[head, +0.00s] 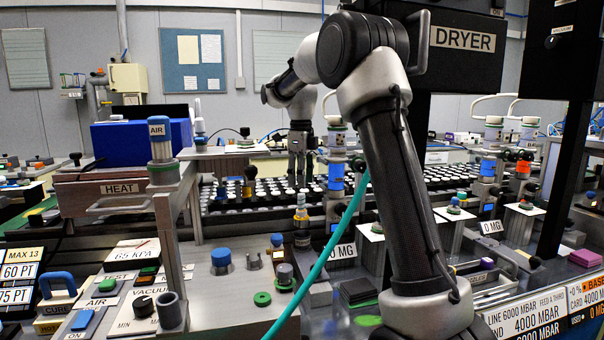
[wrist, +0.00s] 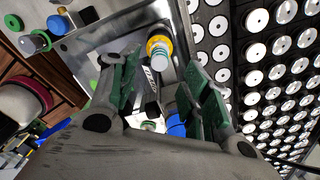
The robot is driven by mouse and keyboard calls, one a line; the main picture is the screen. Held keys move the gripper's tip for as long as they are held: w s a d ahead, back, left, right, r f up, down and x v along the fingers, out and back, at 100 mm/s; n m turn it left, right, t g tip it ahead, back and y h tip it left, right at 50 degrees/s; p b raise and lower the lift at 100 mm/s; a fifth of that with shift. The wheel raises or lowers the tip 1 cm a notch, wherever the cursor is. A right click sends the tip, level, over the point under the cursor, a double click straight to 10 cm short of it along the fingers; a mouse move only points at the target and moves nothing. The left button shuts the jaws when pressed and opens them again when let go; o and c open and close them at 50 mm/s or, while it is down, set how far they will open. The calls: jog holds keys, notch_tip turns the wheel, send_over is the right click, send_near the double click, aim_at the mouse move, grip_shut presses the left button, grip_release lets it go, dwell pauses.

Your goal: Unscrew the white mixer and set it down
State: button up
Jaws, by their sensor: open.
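My gripper (head: 297,172) points down in the middle of the head view, above the rows of round parts. In the wrist view its two green-padded fingers (wrist: 160,85) are spread apart with nothing between the pads. A small upright piece with a yellow collar, teal bands and a pale top (wrist: 161,53) shows beyond the fingertips in the wrist view. In the head view a similar yellow-collared piece (head: 301,214) stands below my gripper, apart from it. I cannot tell for certain which part is the white mixer.
Trays of round black-and-white parts (head: 265,200) fill the area behind and beside my gripper. A blue-banded column (head: 336,178) stands close on the right. The grey bench (head: 225,305) in front carries blue and green knobs. A dark DRYER housing (head: 462,55) is at upper right.

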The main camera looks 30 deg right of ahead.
aim_at(301, 209)
notch_tip(301, 209, down, 7)
jog(key=shift+r, duration=0.1)
dwell(0.3)
grip_shut()
jog(key=shift+n, duration=0.8)
jog(key=shift+n, duration=0.9)
jog(key=shift+n, duration=0.8)
